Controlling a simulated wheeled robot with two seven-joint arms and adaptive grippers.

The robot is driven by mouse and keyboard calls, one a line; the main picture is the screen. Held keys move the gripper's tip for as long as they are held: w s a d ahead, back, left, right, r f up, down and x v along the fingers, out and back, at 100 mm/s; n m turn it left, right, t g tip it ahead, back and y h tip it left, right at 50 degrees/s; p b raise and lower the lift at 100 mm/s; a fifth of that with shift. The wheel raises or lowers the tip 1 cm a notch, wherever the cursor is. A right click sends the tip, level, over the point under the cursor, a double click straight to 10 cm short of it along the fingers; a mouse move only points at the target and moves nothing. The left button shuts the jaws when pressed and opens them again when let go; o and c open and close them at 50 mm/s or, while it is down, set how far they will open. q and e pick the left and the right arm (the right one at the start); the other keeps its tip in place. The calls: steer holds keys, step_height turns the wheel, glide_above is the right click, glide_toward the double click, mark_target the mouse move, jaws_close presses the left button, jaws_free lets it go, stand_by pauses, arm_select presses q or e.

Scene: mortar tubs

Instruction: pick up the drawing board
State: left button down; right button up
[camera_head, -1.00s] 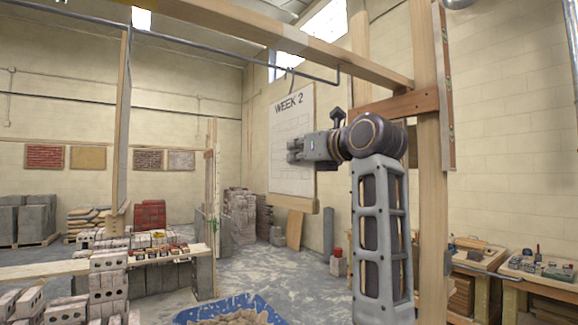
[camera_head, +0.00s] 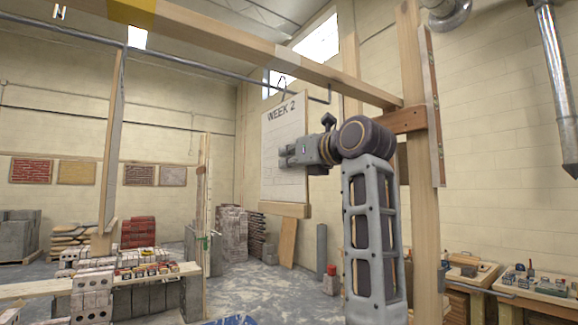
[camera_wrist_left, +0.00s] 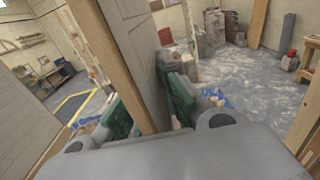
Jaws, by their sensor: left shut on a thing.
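The drawing board (camera_head: 284,128) is a pale upright panel marked WEEK 2, with a wooden ledge along its bottom, in the middle of the head view. A thin cord or hook shows at its top by the grey pipe; I cannot tell whether it bears on the pipe. My left gripper (camera_head: 284,155) is shut on the board and covers part of its face. In the left wrist view the board (camera_wrist_left: 130,40) runs edge-on between the green-padded fingers of the gripper (camera_wrist_left: 150,110). My right gripper is not in view.
A wooden post (camera_head: 412,230) and overhead beam (camera_head: 250,45) stand close to my left arm. A grey pipe (camera_head: 180,62) crosses near the board's top. A bench with bricks (camera_head: 150,272) is at left; tool benches (camera_head: 500,285) are at right. Dusty floor lies open between.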

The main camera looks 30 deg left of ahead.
arm_select(q)
steer(key=b+v, duration=0.3)
steer(key=v, duration=1.5)
steer(key=shift+r, duration=0.4)
